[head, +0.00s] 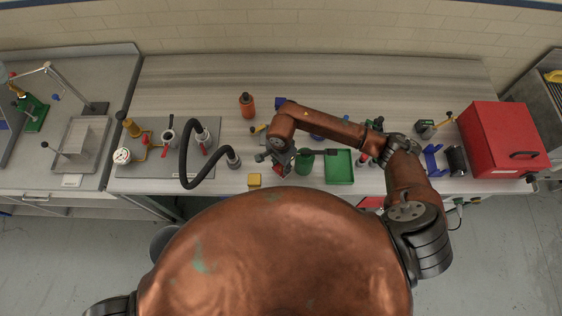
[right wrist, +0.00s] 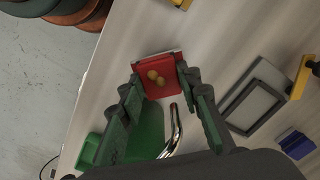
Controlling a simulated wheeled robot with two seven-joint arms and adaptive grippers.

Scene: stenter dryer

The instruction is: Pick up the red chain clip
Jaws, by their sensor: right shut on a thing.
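The red chain clip (right wrist: 158,75) is a small red block with two yellowish round spots on its face and a pale far edge. In the right wrist view it sits between the fingertips of my right gripper (right wrist: 157,82), which is shut on it. In the head view the clip (head: 280,171) shows as a small red patch under my right gripper (head: 281,164), near the bench's front edge. I cannot tell whether it touches the bench top. My left gripper is not in view.
An orange bottle (head: 247,105) stands farther back. A red box (head: 500,140) is at the far right. The back of the bench is clear.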

